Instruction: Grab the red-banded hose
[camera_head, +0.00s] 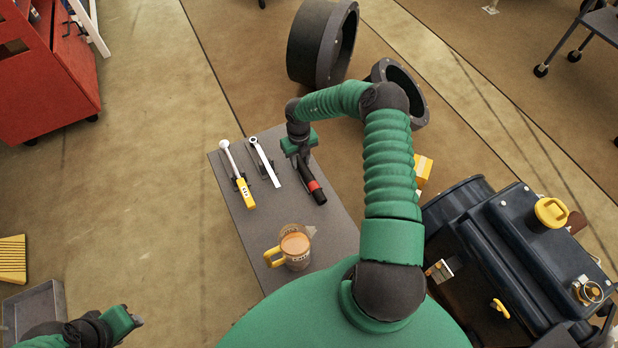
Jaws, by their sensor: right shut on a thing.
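The red-banded hose (317,190) is a short black tube with a red band near its lower end, lying over the grey table (328,232). My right gripper (302,160) is at the hose's upper end and is shut on it. The gripper and wrist hide that upper end. I cannot tell whether the hose touches the table. My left gripper (136,318) is at the bottom left, away from the table; its fingers are too small and turned to read.
Left of the hose lie a silver ratchet-like tool (264,162) and a yellow-handled tool (243,190). A mug (295,247) stands near the table's front. Dark machinery (530,260) is at right, black rings (318,45) behind, and a red cabinet (45,75) at upper left.

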